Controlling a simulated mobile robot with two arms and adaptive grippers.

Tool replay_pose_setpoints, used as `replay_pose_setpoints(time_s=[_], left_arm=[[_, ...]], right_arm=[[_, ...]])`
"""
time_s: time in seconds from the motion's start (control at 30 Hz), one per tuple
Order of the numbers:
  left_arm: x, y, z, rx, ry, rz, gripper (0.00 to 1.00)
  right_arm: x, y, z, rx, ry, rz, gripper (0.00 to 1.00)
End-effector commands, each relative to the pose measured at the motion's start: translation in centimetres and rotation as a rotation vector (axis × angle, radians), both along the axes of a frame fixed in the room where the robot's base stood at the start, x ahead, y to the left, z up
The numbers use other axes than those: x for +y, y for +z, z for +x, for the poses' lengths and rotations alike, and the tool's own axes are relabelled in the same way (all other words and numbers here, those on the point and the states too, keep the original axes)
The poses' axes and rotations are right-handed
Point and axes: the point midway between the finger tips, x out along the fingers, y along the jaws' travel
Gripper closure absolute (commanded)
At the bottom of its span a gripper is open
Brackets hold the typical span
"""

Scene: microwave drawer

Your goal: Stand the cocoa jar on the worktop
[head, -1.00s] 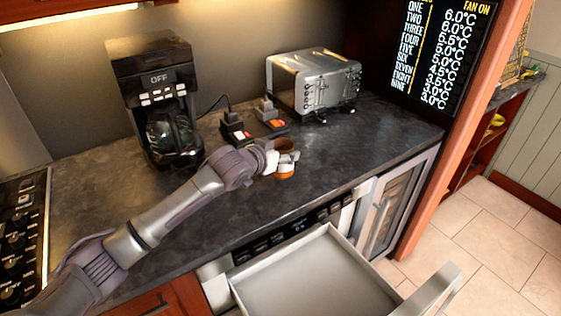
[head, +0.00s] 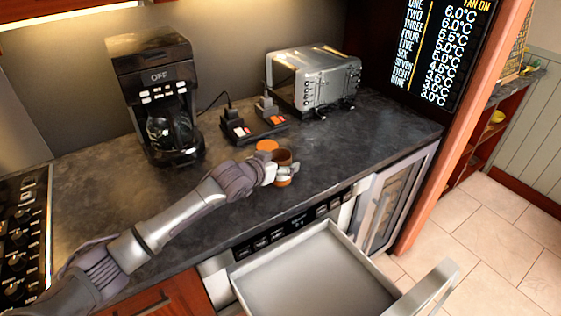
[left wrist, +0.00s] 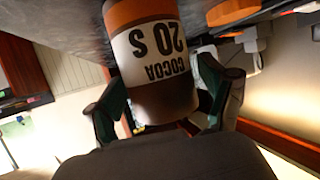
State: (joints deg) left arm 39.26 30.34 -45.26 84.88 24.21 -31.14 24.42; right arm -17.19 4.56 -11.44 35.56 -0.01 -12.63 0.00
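The cocoa jar (head: 282,157) is over the front part of the dark worktop (head: 352,143). It has a brown end and an orange band, and in the left wrist view the jar (left wrist: 155,60) shows a white label reading COCOA. My left gripper (head: 282,173) is around the jar's middle, with one finger against each side, and appears shut on it. The jar looks roughly upright, brown end up. I cannot tell whether its base touches the worktop. My right gripper is not in view.
A flat orange disc (head: 266,146) lies just behind the jar. A coffee maker (head: 158,100), toaster oven (head: 315,82) and power sockets (head: 240,127) stand farther back. An open drawer (head: 312,272) juts out below the worktop edge. The worktop right of the jar is clear.

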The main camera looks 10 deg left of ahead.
Motion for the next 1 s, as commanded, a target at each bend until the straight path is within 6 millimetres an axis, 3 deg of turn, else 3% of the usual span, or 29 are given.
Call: replay_pose_setpoints(time_s=[0.37, 0.8, 1.0], left_arm=[[0.2, 0.4, -0.3, -0.001, 0.0, 0.0, 0.16], [3.1, 3.5, -7.5, -0.001, -0.002, 0.001, 0.16], [4.0, 4.6, -9.7, -0.001, 0.0, 0.0, 0.16]], right_arm=[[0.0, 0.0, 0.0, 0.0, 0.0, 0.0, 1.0], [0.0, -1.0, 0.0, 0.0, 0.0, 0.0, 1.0], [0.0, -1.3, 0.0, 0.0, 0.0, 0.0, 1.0]])
